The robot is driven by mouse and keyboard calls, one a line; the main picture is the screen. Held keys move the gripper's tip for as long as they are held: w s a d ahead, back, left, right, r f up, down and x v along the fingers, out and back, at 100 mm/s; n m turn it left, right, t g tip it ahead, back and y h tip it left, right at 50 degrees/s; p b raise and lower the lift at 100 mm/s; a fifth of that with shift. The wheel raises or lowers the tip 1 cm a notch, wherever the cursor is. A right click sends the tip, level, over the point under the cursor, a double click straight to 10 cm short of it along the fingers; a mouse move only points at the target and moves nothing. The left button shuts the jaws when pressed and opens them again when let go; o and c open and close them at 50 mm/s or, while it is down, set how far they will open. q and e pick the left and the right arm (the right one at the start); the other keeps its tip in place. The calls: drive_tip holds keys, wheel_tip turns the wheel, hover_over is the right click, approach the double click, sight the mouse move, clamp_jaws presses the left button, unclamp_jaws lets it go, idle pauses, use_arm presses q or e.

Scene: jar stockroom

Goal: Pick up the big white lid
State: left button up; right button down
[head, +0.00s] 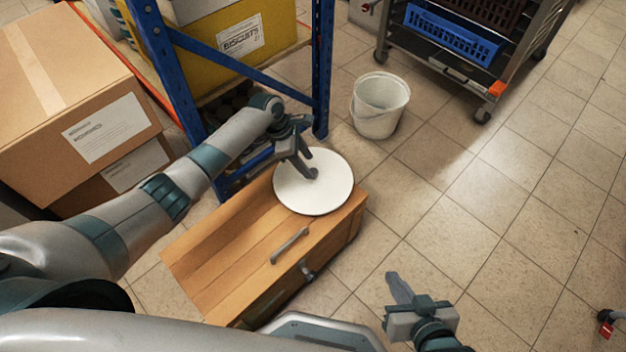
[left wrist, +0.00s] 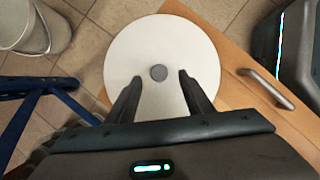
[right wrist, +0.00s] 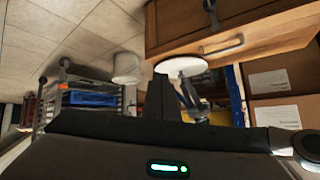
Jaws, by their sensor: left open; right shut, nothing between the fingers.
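The big white lid (head: 327,190) is a flat round disc with a small grey knob in its middle. It lies on the far end of a wooden chest (head: 225,262), partly over the edge. It also shows in the left wrist view (left wrist: 150,40) and the right wrist view (right wrist: 178,66). My left gripper (head: 308,172) is over the lid; in the left wrist view its open fingers (left wrist: 158,88) stand either side of the knob (left wrist: 158,72), slightly short of it. I cannot tell whether they touch the lid. My right gripper (head: 398,288) is shut and empty, right of the chest.
A white bucket (head: 378,105) stands on the floor beyond the chest. A blue-framed rack (head: 322,70) rises close behind my left gripper. Cardboard boxes (head: 75,100) are at the left. A trolley (head: 470,75) with crates is at the back. The floor at right is mostly clear.

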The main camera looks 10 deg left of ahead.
sight(313, 171)
use_arm(q)
drive_tip(key=b+x, duration=0.1)
drive_tip(key=x, duration=0.2)
drive_tip(key=shift+f, duration=0.1)
drive_tip(key=shift+d+f, duration=0.15)
drive_tip(key=shift+f, duration=0.2)
use_arm(e)
drive_tip(key=w+a+r+t+y, duration=0.1)
drive_tip(key=w+a+r+t, duration=0.1)
drive_tip(key=w+r+t, duration=0.1)
drive_tip(key=shift+w+r, duration=0.15)
drive_tip(key=shift+r, duration=0.65)
use_arm(q)
clamp_jaws()
